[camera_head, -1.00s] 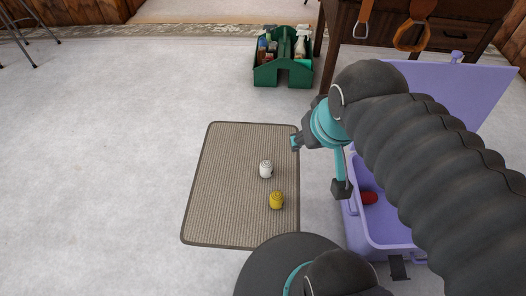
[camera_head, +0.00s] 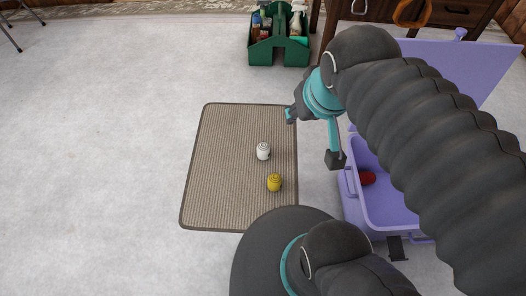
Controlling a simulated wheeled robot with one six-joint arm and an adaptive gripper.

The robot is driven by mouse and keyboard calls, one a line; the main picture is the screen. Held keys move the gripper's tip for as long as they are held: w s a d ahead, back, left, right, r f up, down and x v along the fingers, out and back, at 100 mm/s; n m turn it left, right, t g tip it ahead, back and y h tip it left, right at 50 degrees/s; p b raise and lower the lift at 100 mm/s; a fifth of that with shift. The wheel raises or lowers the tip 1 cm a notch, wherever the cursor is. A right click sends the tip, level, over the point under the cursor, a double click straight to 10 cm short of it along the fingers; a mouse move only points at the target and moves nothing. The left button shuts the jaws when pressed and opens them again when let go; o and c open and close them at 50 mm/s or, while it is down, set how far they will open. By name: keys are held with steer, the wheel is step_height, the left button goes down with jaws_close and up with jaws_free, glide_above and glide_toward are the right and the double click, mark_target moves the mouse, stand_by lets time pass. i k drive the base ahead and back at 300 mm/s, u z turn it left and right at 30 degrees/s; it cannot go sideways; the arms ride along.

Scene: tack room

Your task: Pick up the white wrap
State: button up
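The white wrap (camera_head: 263,151) is a small white roll on the woven brown mat (camera_head: 226,190). It lies right of the mat's middle, with nothing touching it. A yellow wrap (camera_head: 274,182) lies on the mat just nearer to me. My gripper (camera_head: 291,116) shows only in part at the end of my arm, up and right of the white wrap, near the mat's right edge. It is apart from the white wrap. The fingers are small and partly hidden, so I cannot tell whether they are open or shut.
An open lilac box (camera_head: 388,218) stands right of the mat, with a red roll (camera_head: 367,178) inside and its lid raised. A green caddy (camera_head: 278,56) with bottles stands behind the mat. A dark wooden desk (camera_head: 463,12) is at the back right. The floor at left is clear.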

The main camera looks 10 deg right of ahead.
mark_target(263, 149)
steer(key=u, duration=0.55)
steer(key=k, duration=0.65)
steer(key=u, duration=0.75)
steer(key=i, duration=1.1)
steer(key=z, duration=0.75)
